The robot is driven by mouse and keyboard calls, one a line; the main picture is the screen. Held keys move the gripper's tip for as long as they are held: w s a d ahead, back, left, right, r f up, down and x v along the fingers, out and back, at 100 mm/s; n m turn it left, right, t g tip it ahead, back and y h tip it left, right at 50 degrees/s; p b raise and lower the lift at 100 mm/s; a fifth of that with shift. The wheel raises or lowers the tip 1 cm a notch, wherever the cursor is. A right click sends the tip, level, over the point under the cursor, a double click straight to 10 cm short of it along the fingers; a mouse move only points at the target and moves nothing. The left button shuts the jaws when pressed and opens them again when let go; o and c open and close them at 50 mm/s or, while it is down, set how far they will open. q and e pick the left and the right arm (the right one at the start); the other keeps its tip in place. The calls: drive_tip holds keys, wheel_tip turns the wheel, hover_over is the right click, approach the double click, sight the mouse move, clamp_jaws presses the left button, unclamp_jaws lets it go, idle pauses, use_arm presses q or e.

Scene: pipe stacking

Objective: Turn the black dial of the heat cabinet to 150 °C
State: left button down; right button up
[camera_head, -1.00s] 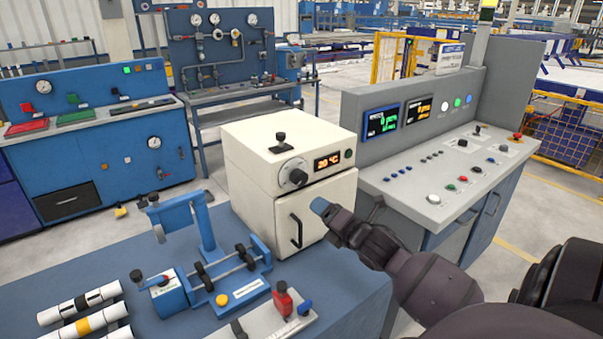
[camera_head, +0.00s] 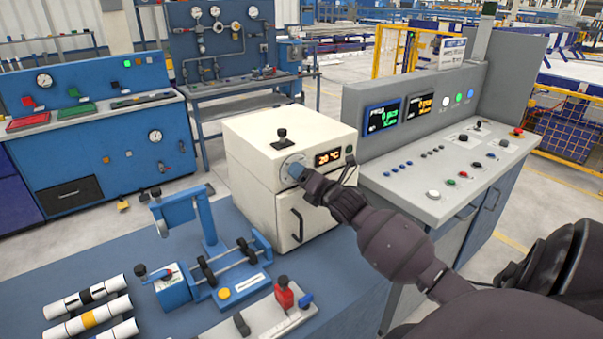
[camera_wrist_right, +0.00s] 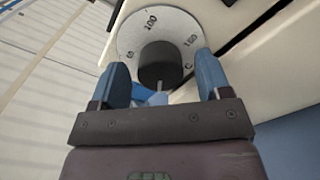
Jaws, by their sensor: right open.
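The cream heat cabinet (camera_head: 250,160) stands on the blue bench, with an orange display (camera_head: 328,158) that appears to read 20 °C. Its dial plate (camera_head: 289,163) is partly hidden behind my right gripper (camera_head: 297,172) in the head view. In the right wrist view the round grey scale plate (camera_wrist_right: 185,30) shows the marks 100 and 150. The black dial (camera_wrist_right: 160,65) sits in its middle. My right gripper (camera_wrist_right: 160,88) is open, its blue fingers on either side of the dial's lower part. I cannot tell whether they touch it. My left gripper is not in view.
A black knob (camera_head: 282,133) stands on the cabinet's top, and a door handle (camera_head: 298,225) is on its front. A grey control console (camera_head: 440,170) is close on the right. A blue clamp fixture (camera_head: 220,265) and white pipes (camera_head: 85,297) are on the bench.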

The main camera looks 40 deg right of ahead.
drive_tip(key=shift+w, duration=0.65)
drive_tip(key=shift+w+d, duration=0.1)
drive_tip(key=shift+w, duration=0.05)
drive_tip(key=c, duration=0.9)
drive_tip(key=shift+m, duration=0.3)
